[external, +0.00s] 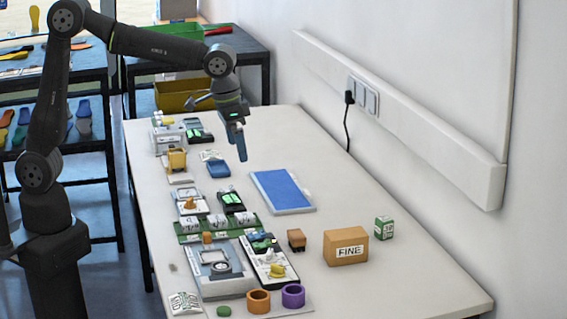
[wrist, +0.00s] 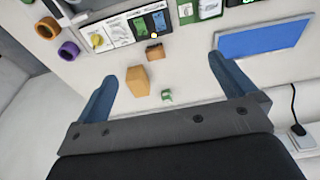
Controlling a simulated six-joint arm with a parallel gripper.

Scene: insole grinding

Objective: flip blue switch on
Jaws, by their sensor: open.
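My gripper (external: 237,143) is raised above the far half of the table, fingers pointing down, clear of everything. In the wrist view my gripper (wrist: 162,68) is wide open with two blue fingers and nothing between them. A dark switch panel (external: 262,243) with small blue and green parts sits on the near part of the table. In the wrist view a blue patch, seemingly the blue switch (wrist: 159,21), shows beside a green one at the top. The switch is too small to tell its position.
A blue pad (external: 283,190) lies mid-table. A FINE box (external: 346,246), a small green box (external: 384,228) and a brown block (external: 296,240) stand near the panel. Orange (external: 258,301) and purple (external: 293,295) rings are at the front. The right side is mostly free; a cable (external: 347,122) hangs by the wall.

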